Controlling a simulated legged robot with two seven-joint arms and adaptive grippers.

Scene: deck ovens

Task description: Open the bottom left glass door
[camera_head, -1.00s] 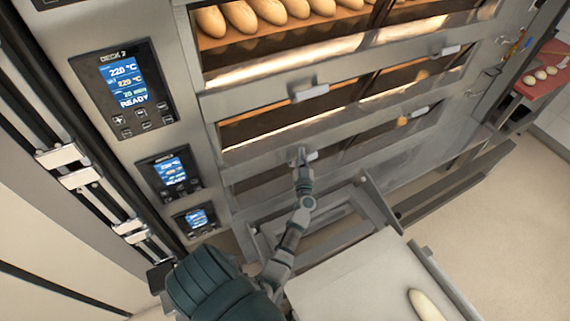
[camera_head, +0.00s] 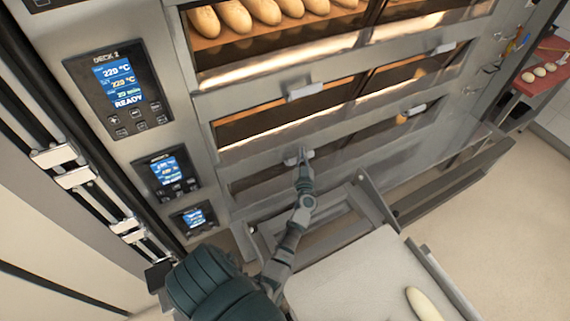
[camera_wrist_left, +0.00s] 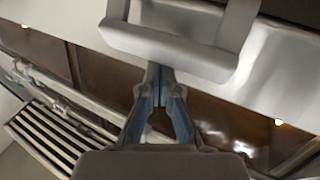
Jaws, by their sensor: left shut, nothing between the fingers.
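The bottom left glass door (camera_head: 262,178) is the lowest dark pane on the left of the oven and looks closed. Its pale handle (camera_head: 292,160) sits at the door's top edge. My left gripper (camera_head: 302,158) is at this handle, its fingers shut and empty. In the left wrist view, the grey handle (camera_wrist_left: 180,50) crosses just beyond the shut fingertips (camera_wrist_left: 162,70), which overlap its lower edge. I cannot tell whether they touch it. Brown glass (camera_wrist_left: 220,122) shows behind the fingers. My right gripper is not in view.
Two decks with handles (camera_head: 306,91) are above, the top one holding loaves (camera_head: 265,12). Control panels (camera_head: 118,88) line the left. A pale board (camera_head: 365,275) with one loaf (camera_head: 425,303) is in front. A metal frame (camera_head: 375,200) stands right of my forearm.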

